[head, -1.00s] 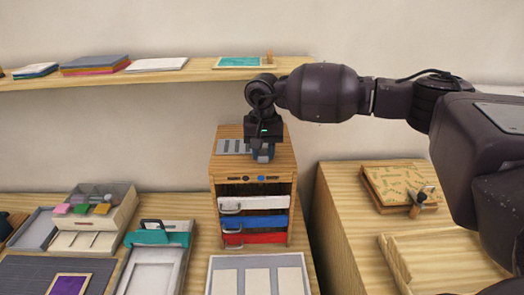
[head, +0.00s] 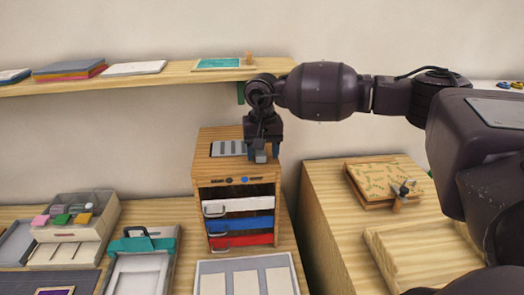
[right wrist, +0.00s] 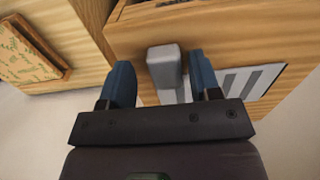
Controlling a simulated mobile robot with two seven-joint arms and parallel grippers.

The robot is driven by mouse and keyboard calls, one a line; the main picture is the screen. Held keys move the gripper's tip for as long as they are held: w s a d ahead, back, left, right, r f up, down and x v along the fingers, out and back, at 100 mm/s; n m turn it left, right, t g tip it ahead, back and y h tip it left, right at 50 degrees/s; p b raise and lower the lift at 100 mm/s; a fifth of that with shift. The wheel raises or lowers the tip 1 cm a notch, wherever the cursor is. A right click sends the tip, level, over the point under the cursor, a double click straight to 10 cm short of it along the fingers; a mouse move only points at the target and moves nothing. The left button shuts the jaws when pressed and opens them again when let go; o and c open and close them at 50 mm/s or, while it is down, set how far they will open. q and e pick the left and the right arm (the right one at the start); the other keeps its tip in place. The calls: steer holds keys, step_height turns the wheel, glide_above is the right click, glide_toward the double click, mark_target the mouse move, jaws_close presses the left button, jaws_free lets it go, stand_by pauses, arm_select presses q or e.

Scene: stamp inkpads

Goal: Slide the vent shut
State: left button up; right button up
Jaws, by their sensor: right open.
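The vent (head: 228,148) is a light grey plate with dark slots on top of the wooden drawer cabinet. Its slots also show in the right wrist view (right wrist: 248,82), to the right of the fingers. A grey block-shaped knob (right wrist: 164,66) stands beside the slots. My right gripper (head: 262,152) points down at the right part of the cabinet top. In the right wrist view its blue fingers (right wrist: 161,80) are open, one on each side of the knob. A gap shows on the left; the right finger is close, and I cannot tell if it touches. My left gripper is out of view.
The cabinet (head: 238,185) has white, blue and red drawers. A wall shelf (head: 150,80) runs behind, left of my arm. A lower wooden surface (head: 325,215) at the right holds a patterned box (head: 385,180). A grey tray (head: 205,280) lies in front of the cabinet.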

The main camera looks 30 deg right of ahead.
steer(key=shift+r, duration=0.55)
step_height(320, 180, up, 8)
steer(key=shift+r+b, duration=0.1)
steer(key=shift+b, duration=0.35)
steer(key=shift+r, duration=0.8)
